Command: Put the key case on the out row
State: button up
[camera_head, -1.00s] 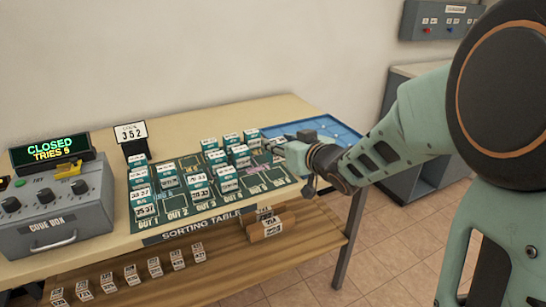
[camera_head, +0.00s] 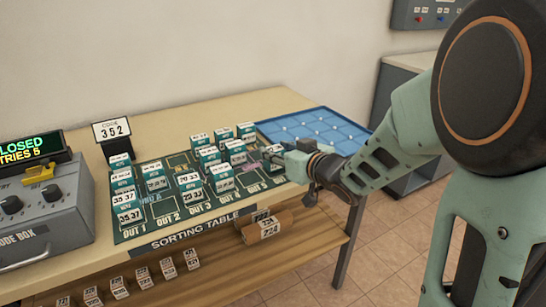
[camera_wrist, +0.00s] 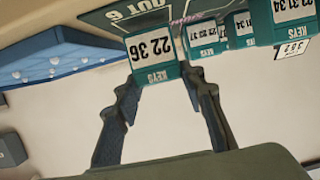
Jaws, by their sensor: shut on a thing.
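A teal key case with a white label reading 22 36 (camera_wrist: 152,48) is between the fingertips of my gripper (camera_wrist: 158,82) in the wrist view, where the picture is upside down. My gripper is shut on it. In the head view my gripper (camera_head: 285,158) is over the right end of the dark green sorting mat (camera_head: 205,212), and the held case is mostly hidden there. The out row runs along the mat's front edge, with OUT 1 to OUT 5 legible; OUT 6 (camera_wrist: 138,12) shows in the wrist view. Several other teal key cases (camera_head: 190,184) stand on the mat.
A blue gridded tray (camera_head: 315,128) lies right of the mat. A code sign reading 352 (camera_head: 115,130) and the code box (camera_head: 45,215) stand left.

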jog(key=shift+f, duration=0.45)
jog(key=shift+r, duration=0.1)
jog(key=o, duration=0.7)
jog(key=shift+f, duration=0.25)
jog(key=o, duration=0.5)
